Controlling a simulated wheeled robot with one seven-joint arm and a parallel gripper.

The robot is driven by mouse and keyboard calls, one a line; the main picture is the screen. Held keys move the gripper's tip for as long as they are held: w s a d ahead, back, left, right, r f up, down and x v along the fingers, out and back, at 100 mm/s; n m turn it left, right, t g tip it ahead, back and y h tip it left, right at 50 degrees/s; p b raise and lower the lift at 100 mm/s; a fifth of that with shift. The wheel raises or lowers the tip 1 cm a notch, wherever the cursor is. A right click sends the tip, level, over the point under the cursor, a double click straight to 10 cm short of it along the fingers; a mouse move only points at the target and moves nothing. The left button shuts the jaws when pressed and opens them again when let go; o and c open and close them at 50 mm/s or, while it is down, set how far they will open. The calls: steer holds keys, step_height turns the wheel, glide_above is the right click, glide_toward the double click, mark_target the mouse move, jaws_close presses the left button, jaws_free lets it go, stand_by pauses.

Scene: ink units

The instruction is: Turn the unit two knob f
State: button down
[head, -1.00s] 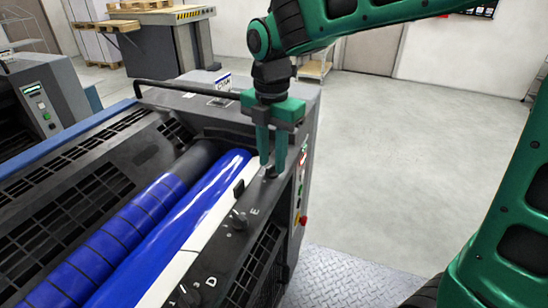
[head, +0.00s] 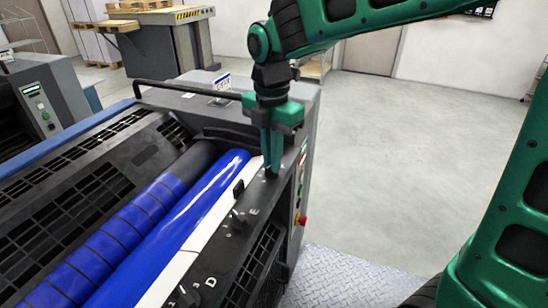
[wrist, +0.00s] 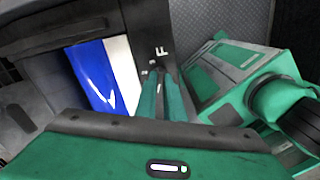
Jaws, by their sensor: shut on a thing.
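Knob f is the black knob at the far end of the row on the ink unit's right edge. It is mostly hidden behind my fingertips in the head view. My gripper (head: 271,172) points down with its green fingers closed around it. In the wrist view, the white letter F (wrist: 161,51) shows on the black panel just past my fingertips (wrist: 158,76). The knob's turn angle cannot be seen. Knob E (head: 238,217) and knob D (head: 188,295) are nearer along the same edge.
A blue ink roller (head: 175,235) and a white strip (head: 207,222) lie left of the knobs. A black handrail (head: 185,90) runs behind. A red button (head: 303,221) is on the unit's right side. The floor (head: 400,170) to the right is clear.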

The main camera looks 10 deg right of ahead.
steer(key=m, duration=0.3)
steer(key=shift+s+a+f+m, duration=0.1)
steer(key=shift+s+m, duration=0.1)
steer(key=shift+m, duration=0.2)
steer(key=m, duration=0.3)
steer(key=shift+m, duration=0.3)
steer(key=m, duration=0.7)
steer(key=shift+a, duration=0.1)
steer(key=m, duration=0.3)
steer(key=shift+m, duration=0.4)
steer(key=m, duration=0.3)
steer(key=shift+m, duration=0.4)
steer(key=m, duration=0.3)
steer(key=shift+w+m, duration=0.1)
steer(key=shift+m, duration=1.8)
